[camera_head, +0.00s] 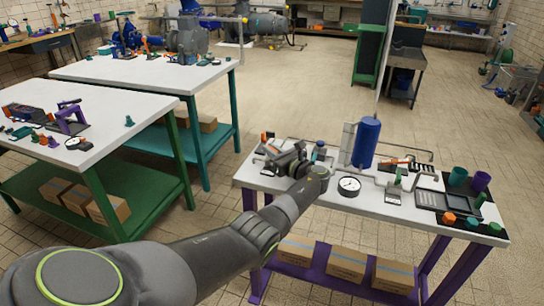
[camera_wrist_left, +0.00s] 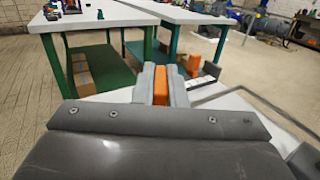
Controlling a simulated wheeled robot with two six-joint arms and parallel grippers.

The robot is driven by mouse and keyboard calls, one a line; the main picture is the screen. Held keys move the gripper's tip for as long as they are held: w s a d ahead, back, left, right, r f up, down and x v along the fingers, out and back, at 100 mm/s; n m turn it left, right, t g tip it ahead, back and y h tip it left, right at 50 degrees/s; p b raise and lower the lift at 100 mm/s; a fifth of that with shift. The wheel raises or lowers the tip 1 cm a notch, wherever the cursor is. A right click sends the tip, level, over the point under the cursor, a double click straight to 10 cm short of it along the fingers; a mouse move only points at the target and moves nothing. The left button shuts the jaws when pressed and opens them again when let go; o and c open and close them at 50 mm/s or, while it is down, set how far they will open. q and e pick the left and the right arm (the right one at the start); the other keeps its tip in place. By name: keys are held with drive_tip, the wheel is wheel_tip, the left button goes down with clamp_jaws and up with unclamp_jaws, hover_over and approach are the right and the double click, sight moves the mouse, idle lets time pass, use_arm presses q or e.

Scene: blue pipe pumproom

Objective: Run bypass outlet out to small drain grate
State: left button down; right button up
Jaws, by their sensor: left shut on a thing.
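My left gripper (camera_head: 272,149) is over the left end of the near white-topped table (camera_head: 328,200). In the left wrist view its two grey fingers (camera_wrist_left: 161,86) are shut on an orange piece (camera_wrist_left: 161,84). The rest of that piece is hidden by the gripper. A grey pipe (camera_head: 398,150) runs along the table's back. A dark ribbed tray (camera_head: 434,200) lies at the table's right; I cannot tell whether it is the small drain grate. I cannot make out which part is the bypass outlet. My right gripper is not in view.
A blue cylinder (camera_head: 366,143) stands upright mid-table, with a round gauge (camera_head: 349,186) in front. Two other tables stand left. Open tiled floor (camera_head: 290,85) lies behind.

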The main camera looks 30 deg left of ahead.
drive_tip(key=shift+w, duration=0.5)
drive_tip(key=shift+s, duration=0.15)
use_arm(q)
drive_tip(key=c, duration=1.5)
unclamp_jaws()
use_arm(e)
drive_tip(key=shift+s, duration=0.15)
use_arm(q)
drive_tip(key=shift+r, duration=0.1)
drive_tip(key=shift+r, duration=0.35)
wheel_tip(320, 180, up, 8)
drive_tip(key=shift+f+p, duration=0.1)
drive_tip(key=shift+p, duration=0.75)
drive_tip(key=shift+r, duration=0.65)
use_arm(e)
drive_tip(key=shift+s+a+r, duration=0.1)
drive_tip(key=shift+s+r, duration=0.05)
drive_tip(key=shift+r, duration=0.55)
